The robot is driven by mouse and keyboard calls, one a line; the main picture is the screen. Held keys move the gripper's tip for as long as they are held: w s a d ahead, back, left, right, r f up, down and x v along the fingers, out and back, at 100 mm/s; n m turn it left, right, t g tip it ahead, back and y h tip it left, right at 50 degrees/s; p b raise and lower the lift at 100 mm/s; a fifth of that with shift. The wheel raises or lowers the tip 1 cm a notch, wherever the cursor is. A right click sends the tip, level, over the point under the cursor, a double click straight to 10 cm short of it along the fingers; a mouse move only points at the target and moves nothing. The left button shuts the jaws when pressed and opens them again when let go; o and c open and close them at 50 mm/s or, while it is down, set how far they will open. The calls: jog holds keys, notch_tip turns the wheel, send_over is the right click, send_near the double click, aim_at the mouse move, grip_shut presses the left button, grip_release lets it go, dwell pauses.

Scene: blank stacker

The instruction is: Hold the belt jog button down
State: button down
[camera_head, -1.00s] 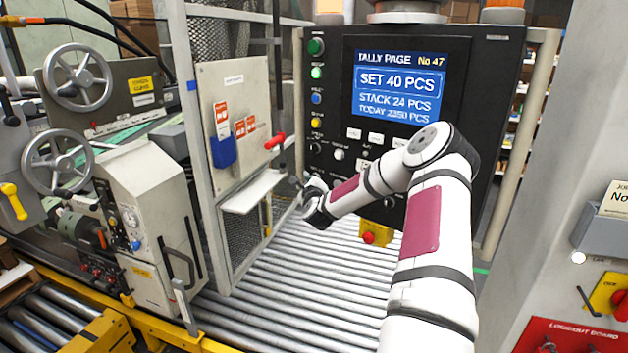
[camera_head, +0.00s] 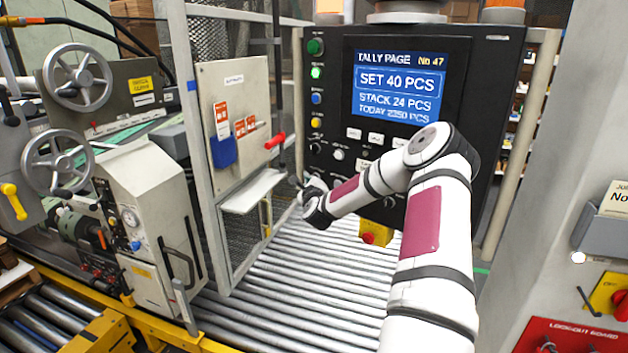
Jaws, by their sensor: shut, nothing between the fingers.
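The black control panel (camera_head: 420,185) stands behind the roller bed, with a lit blue tally screen (camera_head: 400,85). Its left column holds a dark green button (camera_head: 316,46), a lit green button (camera_head: 316,72), a blue button (camera_head: 316,98), a yellow button (camera_head: 316,122) and a black control (camera_head: 315,147). The labels are too small to read, so I cannot tell which one is the belt jog button. My gripper (camera_head: 297,182) is shut and empty at the panel's lower left edge, below that column. My wrist hides most of it and the panel behind. I cannot tell whether it touches a button.
A grey guard frame (camera_head: 190,150) with a red-handled lever (camera_head: 275,141) and small shelf (camera_head: 253,191) stands close left of my gripper. A yellow box with a red button (camera_head: 369,237) hangs below the panel. Bare rollers (camera_head: 290,290) lie underneath.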

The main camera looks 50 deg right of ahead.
jog(key=shift+a, duration=0.1)
dwell(0.5)
jog(key=shift+a+p, duration=0.45)
jog(key=shift+a, duration=0.25)
jog(key=a+p, duration=0.2)
jog(key=a, duration=0.3)
jog(key=shift+s, duration=0.15)
dwell(0.5)
